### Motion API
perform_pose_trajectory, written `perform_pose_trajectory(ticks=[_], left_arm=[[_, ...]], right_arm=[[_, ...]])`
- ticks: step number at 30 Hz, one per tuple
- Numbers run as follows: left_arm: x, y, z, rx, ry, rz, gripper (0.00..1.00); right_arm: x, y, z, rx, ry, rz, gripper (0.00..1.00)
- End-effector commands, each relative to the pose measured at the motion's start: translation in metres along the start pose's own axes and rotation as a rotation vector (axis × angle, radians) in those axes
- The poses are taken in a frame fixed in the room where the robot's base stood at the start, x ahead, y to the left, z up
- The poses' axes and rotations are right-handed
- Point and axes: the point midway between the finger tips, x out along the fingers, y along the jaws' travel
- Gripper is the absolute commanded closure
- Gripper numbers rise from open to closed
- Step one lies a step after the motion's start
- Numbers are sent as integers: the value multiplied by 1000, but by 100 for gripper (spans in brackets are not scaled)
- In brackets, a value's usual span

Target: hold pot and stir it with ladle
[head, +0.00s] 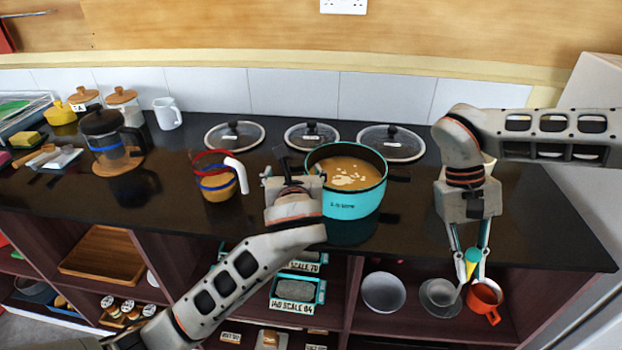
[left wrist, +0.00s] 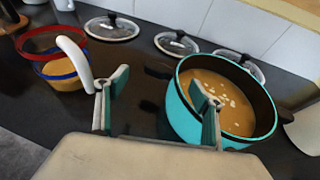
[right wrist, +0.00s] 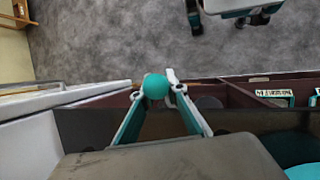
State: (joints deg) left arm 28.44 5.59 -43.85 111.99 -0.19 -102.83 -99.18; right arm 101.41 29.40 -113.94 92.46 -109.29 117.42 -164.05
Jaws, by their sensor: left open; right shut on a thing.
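The turquoise pot (head: 350,203) stands on the dark counter with orange-brown soup and pale pieces inside. It also shows in the left wrist view (left wrist: 178,112). My left gripper (head: 291,172) is open just left of the pot. In the left wrist view one finger overlaps the pot's near side; contact cannot be told. My right gripper (head: 470,256) is shut on the ladle (head: 468,271), in front of the counter's front edge. The ladle's teal handle end is between the fingertips in the right wrist view (right wrist: 155,86). Its lower end is hard to separate from the bowls behind.
A red-and-blue-banded jug (head: 218,187) with a white handle stands left of my left gripper. Several glass lids (head: 391,143) lie along the back wall. A French press (head: 104,140) stands farther left. Bowls (head: 384,292) and an orange mug (head: 485,298) sit on the shelf below.

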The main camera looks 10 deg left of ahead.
Motion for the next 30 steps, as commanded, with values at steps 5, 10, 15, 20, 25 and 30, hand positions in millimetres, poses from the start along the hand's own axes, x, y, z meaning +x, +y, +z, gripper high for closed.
perform_pose_trajectory(ticks=[5,10,15,20,25,30], left_arm=[[28,1,0,0,0,3,32],[42,0,0,1,0,1,32],[47,0,0,-1,0,0,32],[47,0,0,-1,0,0,32],[47,0,0,0,0,0,64],[47,0,-1,1,1,0,100]], right_arm=[[0,0,0,0,0,0,100],[0,0,0,0,0,0,100],[0,0,0,0,0,0,100],[0,0,0,0,0,0,100],[0,0,0,0,0,0,100],[0,0,0,0,0,0,100]])
